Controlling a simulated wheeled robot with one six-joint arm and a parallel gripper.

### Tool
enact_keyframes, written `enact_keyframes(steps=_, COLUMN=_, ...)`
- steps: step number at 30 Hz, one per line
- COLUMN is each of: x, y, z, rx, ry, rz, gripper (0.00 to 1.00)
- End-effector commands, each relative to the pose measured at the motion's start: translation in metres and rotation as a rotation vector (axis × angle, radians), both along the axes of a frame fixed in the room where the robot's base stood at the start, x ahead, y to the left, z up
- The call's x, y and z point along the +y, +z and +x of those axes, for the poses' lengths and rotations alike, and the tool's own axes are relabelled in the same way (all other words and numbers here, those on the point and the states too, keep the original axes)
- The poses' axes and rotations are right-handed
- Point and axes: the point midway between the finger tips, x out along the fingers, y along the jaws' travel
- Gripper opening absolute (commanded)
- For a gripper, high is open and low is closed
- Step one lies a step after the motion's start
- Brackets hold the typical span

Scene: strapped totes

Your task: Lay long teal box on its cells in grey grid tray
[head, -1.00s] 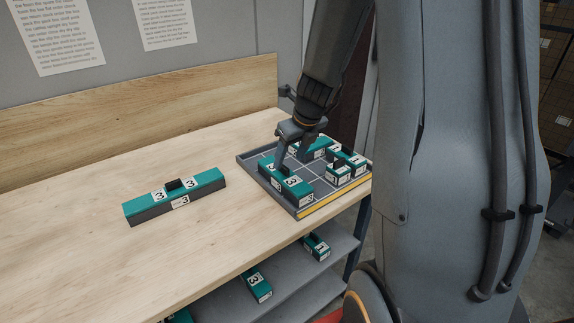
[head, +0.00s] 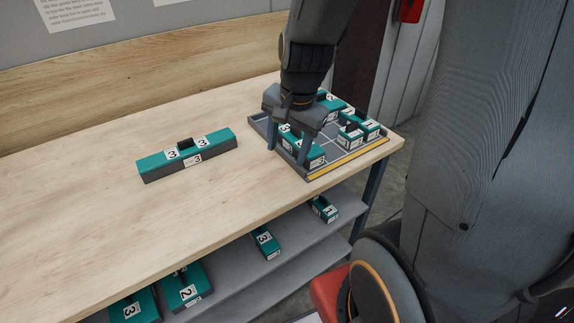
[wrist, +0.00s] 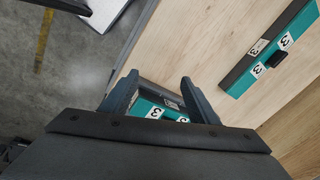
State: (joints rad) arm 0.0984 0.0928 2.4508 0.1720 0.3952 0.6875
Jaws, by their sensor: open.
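A long teal box (head: 214,141) with a dark grey lower side, a black handle and 3 labels lies alone on the table, left of the tray. The grey grid tray (head: 379,142) stands at the table's right end. Another long teal box (head: 315,158), also marked 3, lies along the tray's near left side, partly hidden by my gripper (head: 288,146). My gripper is open, with its fingers down around this tray box. In the wrist view, the tray box (wrist: 147,106) shows between the open fingers (wrist: 159,84), and the lone box (wrist: 270,48) lies at the upper right.
Several smaller teal boxes (head: 350,138) sit in the tray's right and far parts. More teal boxes (head: 187,289) lie on the grey shelf (head: 238,277) below. A wooden back panel (head: 150,83) edges the table. The table's left part is clear.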

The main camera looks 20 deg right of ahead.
Motion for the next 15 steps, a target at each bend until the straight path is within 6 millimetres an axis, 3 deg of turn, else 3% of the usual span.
enact_keyframes(steps=3, x=0.014, y=-0.002, z=-0.023, rx=0.009, ry=0.370, rz=-0.091, gripper=0.55)
enact_keyframes(steps=7, x=0.022, y=-0.005, z=-0.041, rx=0.019, ry=0.683, rz=-0.164, gripper=0.55)
enact_keyframes(steps=10, x=0.024, y=-0.006, z=-0.049, rx=0.023, ry=0.831, rz=-0.197, gripper=0.55)
enact_keyframes(steps=15, x=0.024, y=-0.006, z=-0.054, rx=0.027, ry=0.919, rz=-0.216, gripper=0.55)
